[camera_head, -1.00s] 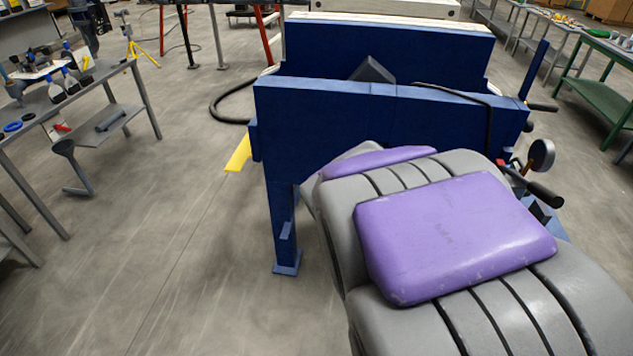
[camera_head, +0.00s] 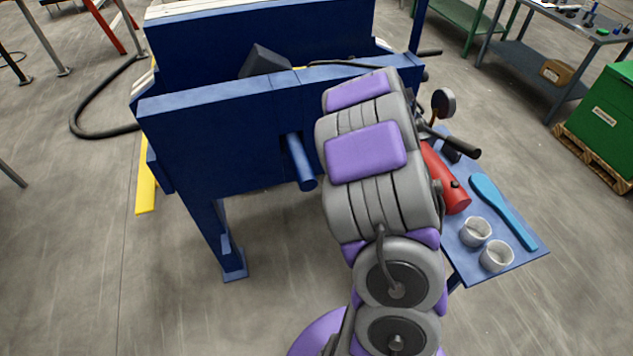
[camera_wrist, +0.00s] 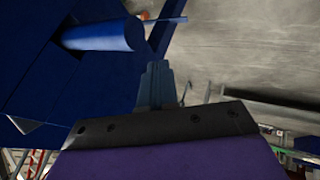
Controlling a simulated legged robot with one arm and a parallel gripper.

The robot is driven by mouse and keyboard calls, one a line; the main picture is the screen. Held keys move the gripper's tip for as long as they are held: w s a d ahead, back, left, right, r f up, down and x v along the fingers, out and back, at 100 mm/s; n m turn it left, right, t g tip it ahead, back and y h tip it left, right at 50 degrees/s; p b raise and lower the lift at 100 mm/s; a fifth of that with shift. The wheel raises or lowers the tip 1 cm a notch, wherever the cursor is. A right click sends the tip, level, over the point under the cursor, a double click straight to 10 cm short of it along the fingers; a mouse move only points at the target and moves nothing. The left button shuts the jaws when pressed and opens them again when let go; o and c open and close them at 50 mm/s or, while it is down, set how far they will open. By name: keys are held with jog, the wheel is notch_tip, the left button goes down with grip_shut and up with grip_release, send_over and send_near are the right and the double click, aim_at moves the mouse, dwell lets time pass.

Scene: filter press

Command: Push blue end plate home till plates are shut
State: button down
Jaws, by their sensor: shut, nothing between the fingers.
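The blue end plate (camera_head: 250,40) stands upright at the far side of the press, against pale plates (camera_head: 190,8). A near blue crossbeam (camera_head: 240,110) stands in front of it, with a gap between. A dark angled block (camera_head: 265,60) shows in that gap. A blue cylinder (camera_head: 300,163) sticks out of the crossbeam's near face; a blue cylinder also shows in the wrist view (camera_wrist: 100,36). My gripper (camera_wrist: 156,68) is shut and empty, just right of and below that cylinder in the picture. I cannot tell whether they touch. My arm hides the gripper in the head view.
A gauge (camera_head: 443,103) and black-gripped lever (camera_head: 460,148) sit beside the arm.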

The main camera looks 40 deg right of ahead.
aim_at(308, 186)
jog(key=w+f+b, duration=0.1)
jog(key=w+f, duration=0.1)
jog(key=w, duration=0.1)
jog(key=w+f, duration=0.2)
jog(key=f, duration=0.1)
jog(key=w+a+f+b, duration=0.1)
jog(key=w+f, duration=0.1)
jog(key=w, duration=0.1)
jog(key=shift+w+a+f+b, duration=0.1)
jog(key=shift+w+f+b, duration=0.2)
jog(key=shift+w+f, duration=0.05)
jog(key=shift+w, duration=0.3)
jog(key=shift+a, duration=0.35)
jog(key=shift+d, duration=0.1)
